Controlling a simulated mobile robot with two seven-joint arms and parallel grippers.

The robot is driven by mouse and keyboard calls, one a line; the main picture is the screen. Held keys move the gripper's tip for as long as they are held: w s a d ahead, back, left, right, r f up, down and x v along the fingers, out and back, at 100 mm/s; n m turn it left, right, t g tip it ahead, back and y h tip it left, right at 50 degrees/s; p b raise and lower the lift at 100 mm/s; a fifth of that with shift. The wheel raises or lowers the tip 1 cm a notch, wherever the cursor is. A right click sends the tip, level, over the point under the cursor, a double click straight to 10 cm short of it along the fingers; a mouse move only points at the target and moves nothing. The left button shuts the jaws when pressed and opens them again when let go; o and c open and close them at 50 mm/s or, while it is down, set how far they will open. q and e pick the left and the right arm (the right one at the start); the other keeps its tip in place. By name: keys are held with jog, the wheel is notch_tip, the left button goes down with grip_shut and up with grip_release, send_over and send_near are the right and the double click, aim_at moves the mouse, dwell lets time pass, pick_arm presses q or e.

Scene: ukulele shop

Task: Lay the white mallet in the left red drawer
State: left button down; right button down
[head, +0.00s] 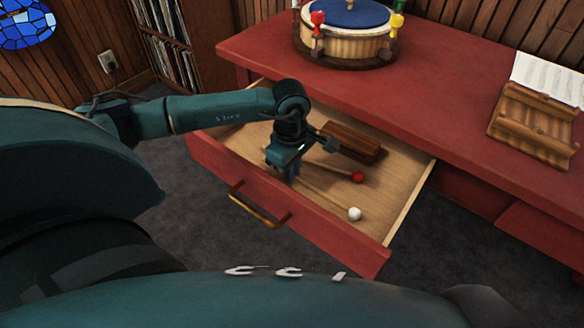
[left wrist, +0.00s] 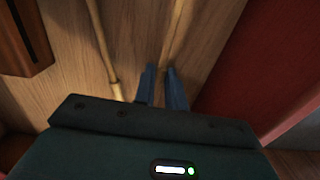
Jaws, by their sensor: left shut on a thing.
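The left red drawer (head: 330,243) is pulled open, with a pale wooden inside. The white mallet, with its round white head (head: 355,214), lies in the drawer near its front panel. Its thin stick runs back to my left gripper (head: 291,177), which is low inside the drawer. In the left wrist view the stick (left wrist: 178,30) passes between the blue fingers (left wrist: 161,72), which are shut on it. Whether the stick's far end touches the drawer floor is hidden. My right gripper is not in view.
A red-headed mallet (head: 358,176) lies in the drawer beside the white one. A brown wooden block (head: 355,147) sits behind it. A drum (head: 345,40) and a wooden stand with sheet music (head: 533,118) rest on the red desktop (head: 430,95). The drawer has a brass handle (head: 258,207).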

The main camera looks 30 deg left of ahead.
pick_arm(q)
jog(key=c, duration=1.4)
grip_release()
jog(key=shift+o, duration=0.2)
jog(key=shift+r, duration=0.1)
